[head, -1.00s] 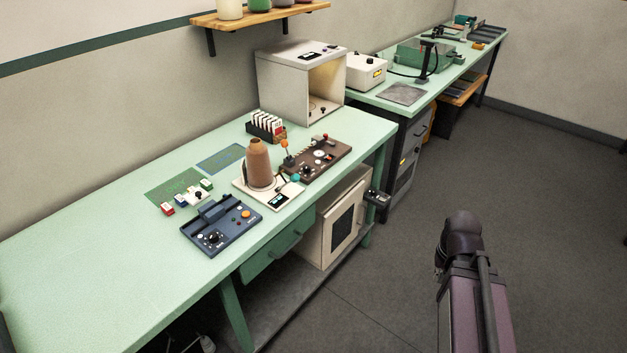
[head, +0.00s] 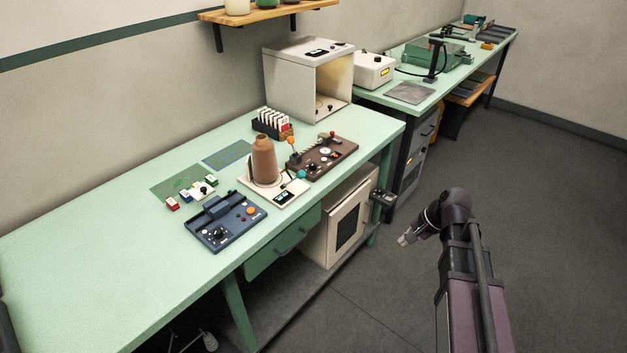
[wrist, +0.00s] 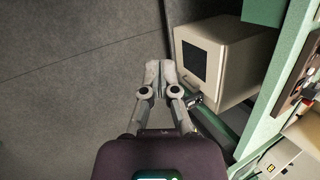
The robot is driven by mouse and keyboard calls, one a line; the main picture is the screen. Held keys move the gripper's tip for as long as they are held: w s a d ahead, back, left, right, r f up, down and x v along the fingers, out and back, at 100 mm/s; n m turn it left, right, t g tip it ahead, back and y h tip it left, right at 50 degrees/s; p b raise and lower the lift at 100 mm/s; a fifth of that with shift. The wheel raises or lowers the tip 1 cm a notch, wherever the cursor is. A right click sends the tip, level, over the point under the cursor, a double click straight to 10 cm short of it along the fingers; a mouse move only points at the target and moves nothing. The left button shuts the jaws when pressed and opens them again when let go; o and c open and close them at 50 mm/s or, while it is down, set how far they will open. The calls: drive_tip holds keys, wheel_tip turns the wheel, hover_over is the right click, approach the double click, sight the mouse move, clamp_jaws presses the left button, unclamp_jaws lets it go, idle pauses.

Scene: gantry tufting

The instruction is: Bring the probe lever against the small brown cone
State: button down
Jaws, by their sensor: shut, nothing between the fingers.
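A brown cone (head: 264,157) stands upright on a white device with a dark display (head: 284,200) on the green bench. Beside it is a brown control panel (head: 338,155) with an orange-topped lever (head: 291,143) at its left end; I cannot tell for sure whether this is the probe lever. My gripper (head: 404,241) is over the floor to the right of the bench, well apart from the cone and the lever. In the wrist view my gripper (wrist: 160,72) has its fingers together, with nothing between them. The cone is not seen there.
A blue-grey control box (head: 226,221) sits at the bench front, with small coloured blocks behind it. A card rack (head: 272,124) and an open white booth (head: 308,82) stand farther back. A cream cabinet (head: 338,225) is under the bench.

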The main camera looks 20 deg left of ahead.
drive_tip(key=w+a+r+m+y+b, duration=0.1)
drive_tip(key=w+a+r+m+y, duration=0.3)
drive_tip(key=a, duration=0.4)
drive_tip(key=w+a+r+m+y, duration=0.4)
drive_tip(key=w+a+m, duration=0.1)
drive_tip(key=w+a, duration=0.2)
drive_tip(key=shift+a+r+y+b, duration=0.15)
drive_tip(key=shift+a+y+b, duration=0.25)
drive_tip(key=shift+a, duration=0.45)
drive_tip(key=shift+w+a, duration=0.1)
drive_tip(key=s+r+b+x, duration=0.1)
drive_tip(key=r+x, duration=0.1)
drive_tip(key=x, duration=1)
drive_tip(key=shift+s+a+b, duration=0.2)
drive_tip(key=shift+a+b, duration=0.1)
drive_tip(key=shift+a, duration=0.4)
drive_tip(key=shift+r, duration=0.1)
